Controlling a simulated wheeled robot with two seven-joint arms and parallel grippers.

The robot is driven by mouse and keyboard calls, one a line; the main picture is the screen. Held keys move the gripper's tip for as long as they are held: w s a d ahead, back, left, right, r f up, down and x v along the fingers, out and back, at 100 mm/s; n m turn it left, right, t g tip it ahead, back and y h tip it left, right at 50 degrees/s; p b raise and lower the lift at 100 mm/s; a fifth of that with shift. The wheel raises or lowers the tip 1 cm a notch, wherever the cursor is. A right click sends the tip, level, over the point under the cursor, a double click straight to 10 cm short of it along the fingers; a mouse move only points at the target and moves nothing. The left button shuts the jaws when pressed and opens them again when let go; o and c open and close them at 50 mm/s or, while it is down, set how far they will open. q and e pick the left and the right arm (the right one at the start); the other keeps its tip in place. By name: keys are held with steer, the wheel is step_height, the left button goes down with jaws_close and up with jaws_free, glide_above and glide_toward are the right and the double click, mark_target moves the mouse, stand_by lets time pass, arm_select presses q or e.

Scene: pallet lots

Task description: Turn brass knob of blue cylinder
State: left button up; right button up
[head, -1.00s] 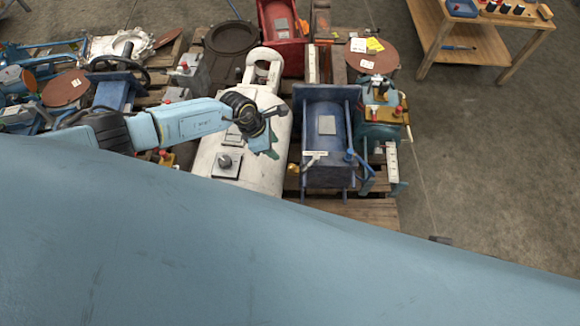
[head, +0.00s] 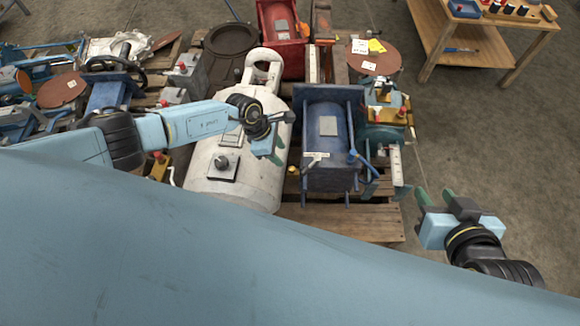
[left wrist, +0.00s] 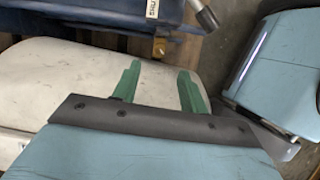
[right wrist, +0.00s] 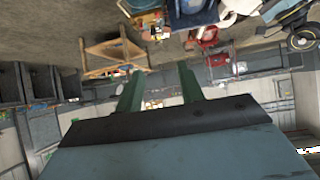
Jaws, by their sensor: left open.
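The blue cylinder (head: 325,155) lies on the pallet right of a white tank, with a grey plate on top. In the left wrist view its blue body (left wrist: 100,18) crosses the top, with a white label and a small brass-coloured part (left wrist: 160,48) at its edge, perhaps the knob. My right gripper (head: 434,195) is open and empty, right of the pallet over the floor.
The white tank (head: 210,172) lies under my left gripper. A blue lever (head: 354,157) stands at the cylinder's right front. Bare floor (head: 480,130) lies right of the pallet; a wooden table (head: 470,45) stands behind.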

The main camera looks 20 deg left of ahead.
mark_target(292, 169)
arm_select(q)
steer(key=b+x, duration=0.4)
steer(key=x, duration=0.3)
steer(key=shift+d+f+b, duration=0.25)
steer(key=shift+f+b, duration=0.25)
steer(key=shift+f, duration=0.1)
steer(key=shift+d+f+b, duration=0.2)
steer(key=shift+f+b, duration=0.1)
steer(key=shift+f, duration=0.1)
arm_select(e)
steer(key=a+r+t+y, duration=0.1)
steer(key=r+t+y, duration=0.1)
steer(key=r+t, duration=0.5)
steer(key=w+a+r+t+y, duration=0.1)
steer(key=a+r+t+y, duration=0.1)
steer(key=r+t, duration=0.4)
steer(key=shift+a+r+n+t+y, duration=0.3)
steer(key=shift+r+t+y, duration=0.1)
steer(key=shift+r, duration=2.05)
steer(key=shift+w, duration=0.1)
arm_select(q)
jaws_close()
